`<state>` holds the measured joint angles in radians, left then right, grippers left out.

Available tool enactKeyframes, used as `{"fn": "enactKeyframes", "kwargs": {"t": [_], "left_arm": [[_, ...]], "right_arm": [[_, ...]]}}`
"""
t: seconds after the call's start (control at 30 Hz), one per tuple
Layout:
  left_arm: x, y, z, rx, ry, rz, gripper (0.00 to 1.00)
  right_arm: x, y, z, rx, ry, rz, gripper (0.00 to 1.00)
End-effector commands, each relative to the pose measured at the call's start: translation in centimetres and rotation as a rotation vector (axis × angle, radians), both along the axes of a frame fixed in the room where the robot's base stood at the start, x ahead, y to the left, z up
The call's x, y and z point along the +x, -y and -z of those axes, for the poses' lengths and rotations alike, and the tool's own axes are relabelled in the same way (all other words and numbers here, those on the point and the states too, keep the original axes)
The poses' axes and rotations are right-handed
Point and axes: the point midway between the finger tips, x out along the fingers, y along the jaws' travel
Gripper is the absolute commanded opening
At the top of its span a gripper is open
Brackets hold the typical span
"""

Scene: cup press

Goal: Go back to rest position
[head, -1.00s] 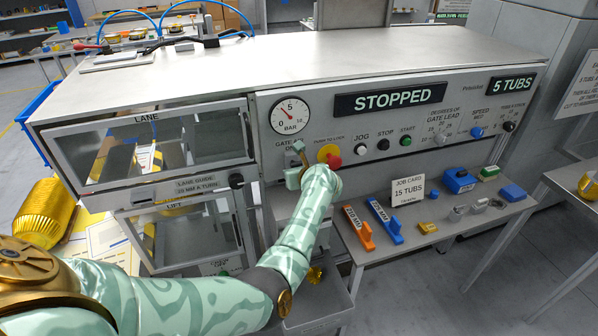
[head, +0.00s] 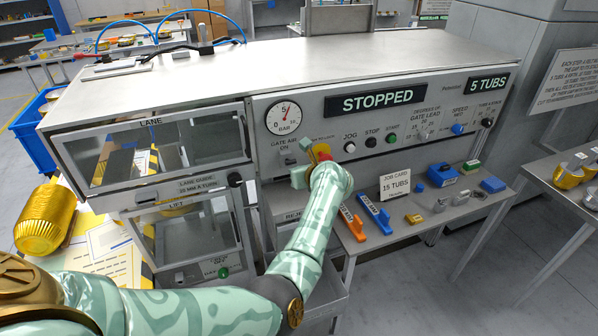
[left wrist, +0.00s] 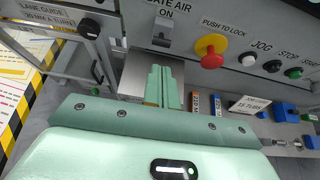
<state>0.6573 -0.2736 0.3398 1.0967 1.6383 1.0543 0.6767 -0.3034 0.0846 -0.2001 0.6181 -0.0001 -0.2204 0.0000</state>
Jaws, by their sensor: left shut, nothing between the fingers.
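My left gripper (left wrist: 165,88) is shut and empty, its fingers together in the left wrist view. It is in front of the machine panel, below the gate air switch (left wrist: 163,32) and left of the red push-to-lock knob (left wrist: 212,58), apart from both in that view. In the head view my left arm comes in from the lower left, and my left gripper (head: 300,172) partly covers the panel below the gate air label. The display (head: 374,101) reads STOPPED. My right gripper is not in view.
A shelf below the panel holds an orange-handled tool (head: 352,224), a blue-handled tool (head: 374,214), a job card (head: 395,186) and several small blocks. A second table (head: 545,168) is at the right. The floor at lower right is clear.

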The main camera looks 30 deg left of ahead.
Motion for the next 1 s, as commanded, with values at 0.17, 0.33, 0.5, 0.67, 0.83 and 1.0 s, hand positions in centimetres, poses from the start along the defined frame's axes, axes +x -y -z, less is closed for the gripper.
{"fn": "enactKeyframes", "kwargs": {"t": [0.17,0.33,0.5,0.67,0.83,1.0], "left_arm": [[0.0,0.0,0.0,0.0,0.0,0.0,0.0],[0.0,0.0,0.0,0.0,0.0,0.0,0.0],[0.0,0.0,0.0,0.006,-0.008,0.007,0.0],[2.2,0.4,-3.2,0.398,-0.105,0.229,0.0],[3.7,7.2,3.3,1.392,-0.533,0.798,0.0],[-1.3,12.3,17.0,1.935,-0.827,1.262,0.0]], "right_arm": [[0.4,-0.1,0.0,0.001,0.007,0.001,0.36],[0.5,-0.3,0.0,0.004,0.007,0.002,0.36],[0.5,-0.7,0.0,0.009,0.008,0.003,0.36],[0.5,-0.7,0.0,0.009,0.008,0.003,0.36],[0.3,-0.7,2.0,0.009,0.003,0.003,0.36],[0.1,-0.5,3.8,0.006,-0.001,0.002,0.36]]}}
